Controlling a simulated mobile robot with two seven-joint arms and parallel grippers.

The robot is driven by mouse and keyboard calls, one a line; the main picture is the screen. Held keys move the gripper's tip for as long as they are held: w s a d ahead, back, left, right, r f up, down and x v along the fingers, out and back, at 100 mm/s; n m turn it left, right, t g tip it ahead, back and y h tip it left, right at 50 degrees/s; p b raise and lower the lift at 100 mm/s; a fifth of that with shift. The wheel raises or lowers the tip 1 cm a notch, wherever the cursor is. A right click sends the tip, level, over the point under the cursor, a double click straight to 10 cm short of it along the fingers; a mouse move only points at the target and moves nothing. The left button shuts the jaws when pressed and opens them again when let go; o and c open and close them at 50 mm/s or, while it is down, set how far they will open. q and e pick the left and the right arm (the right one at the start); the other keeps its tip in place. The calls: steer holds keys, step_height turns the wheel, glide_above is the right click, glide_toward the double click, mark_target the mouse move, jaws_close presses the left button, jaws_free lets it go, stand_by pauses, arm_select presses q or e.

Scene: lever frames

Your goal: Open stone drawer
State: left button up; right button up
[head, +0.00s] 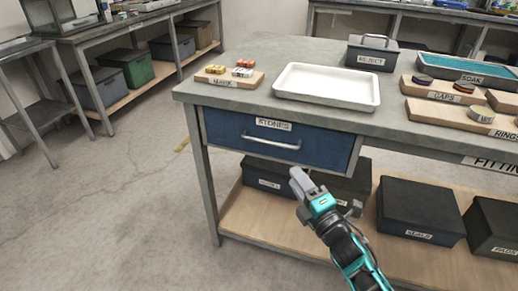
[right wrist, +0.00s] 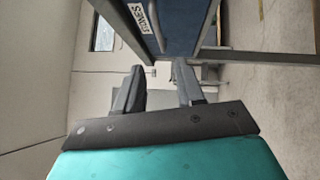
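The stone drawer (head: 230,128) is a blue drawer under the left end of the grey workbench, labelled STONES, with a silver bar handle (head: 271,141). Its front looks flush with the bench frame, so it appears shut. My right gripper (head: 299,176) is below and slightly right of the handle, apart from it. In the right wrist view, the right gripper (right wrist: 160,76) has its two fingers spread with nothing between them. The blue drawer front (right wrist: 181,28) and its handle (right wrist: 155,22) show beyond the fingertips there. My left gripper is not in view.
A white tray (head: 327,99), a wooden board with small blocks (head: 229,81) and a grey REJECT bin (head: 371,66) stand on the bench. Dark boxes (head: 420,204) sit on the lower shelf. The floor (head: 110,210) left of the bench is clear.

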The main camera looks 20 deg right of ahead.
steer(key=b, duration=0.2)
glide_toward(275, 148)
steer(key=w+a+r, duration=0.4)
steer(key=w+r, duration=0.1)
steer(key=shift+s+r, duration=0.1)
steer(key=shift+r, duration=0.15)
steer(key=shift+c, duration=0.2)
steer(key=shift+d, duration=0.1)
steer(key=shift+c, duration=0.9)
jaws_close()
